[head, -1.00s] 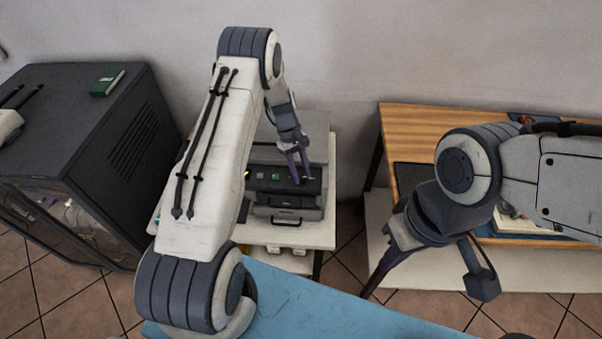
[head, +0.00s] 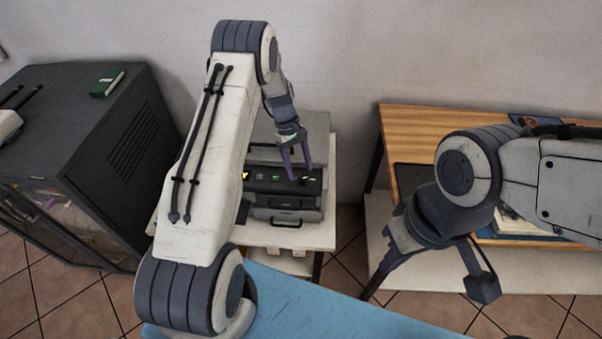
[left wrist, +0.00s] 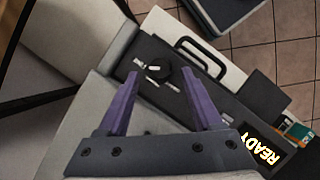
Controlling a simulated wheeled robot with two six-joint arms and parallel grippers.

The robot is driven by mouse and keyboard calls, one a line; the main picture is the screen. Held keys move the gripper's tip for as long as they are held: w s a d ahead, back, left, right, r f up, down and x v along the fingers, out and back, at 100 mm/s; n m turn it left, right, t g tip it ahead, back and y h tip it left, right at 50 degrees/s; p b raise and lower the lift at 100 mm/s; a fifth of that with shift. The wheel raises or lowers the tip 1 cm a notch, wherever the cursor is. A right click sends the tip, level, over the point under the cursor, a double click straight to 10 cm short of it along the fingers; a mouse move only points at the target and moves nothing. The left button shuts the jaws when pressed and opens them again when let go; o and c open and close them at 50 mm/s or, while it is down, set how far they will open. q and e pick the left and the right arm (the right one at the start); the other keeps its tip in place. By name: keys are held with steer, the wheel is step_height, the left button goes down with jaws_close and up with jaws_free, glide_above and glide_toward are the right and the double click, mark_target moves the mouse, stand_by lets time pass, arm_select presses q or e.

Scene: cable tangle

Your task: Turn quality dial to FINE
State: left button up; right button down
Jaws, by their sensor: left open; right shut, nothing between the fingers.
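The quality dial (left wrist: 158,73) is a round black knob with a white mark, on the dark front panel of a grey printer (head: 285,213). In the left wrist view the white mark is on the knob's left side. Small pale label marks surround the knob, too small to read. My left gripper (head: 301,174) is open above the panel, and in the left wrist view its purple fingers (left wrist: 161,76) are on either side of the dial, apart from it.
The printer's display (left wrist: 268,148) reads READY. The printer stands on a white stand (head: 325,205). A dark cabinet (head: 70,120) with a green book (head: 107,83) is at left, a wooden desk (head: 400,120) at right. A blue surface (head: 320,305) is in front.

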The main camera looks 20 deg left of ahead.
arm_select(q)
steer(key=b+v, duration=0.1)
steer(key=v, duration=0.7)
steer(key=s+d+r+m+y, duration=0.1)
steer(key=s+d+r+m, duration=0.3)
steer(key=s+d+r, duration=0.3)
steer(key=s+d+r+m+y, duration=0.1)
steer(key=s+d+r+m, duration=0.4)
steer(key=d, duration=0.5)
steer(key=s+d+r+m+t, duration=0.1)
steer(key=s+m, duration=0.3)
steer(key=s, duration=0.6)
steer(key=s+d+r+m+t, duration=0.1)
steer(key=s+m, duration=0.4)
steer(key=s, duration=0.5)
steer(key=shift+s+d+r+m+t+y, duration=0.15)
steer(key=shift+s+d+m+t+y, duration=0.15)
steer(key=shift+y, duration=0.1)
steer(key=shift+w, duration=0.1)
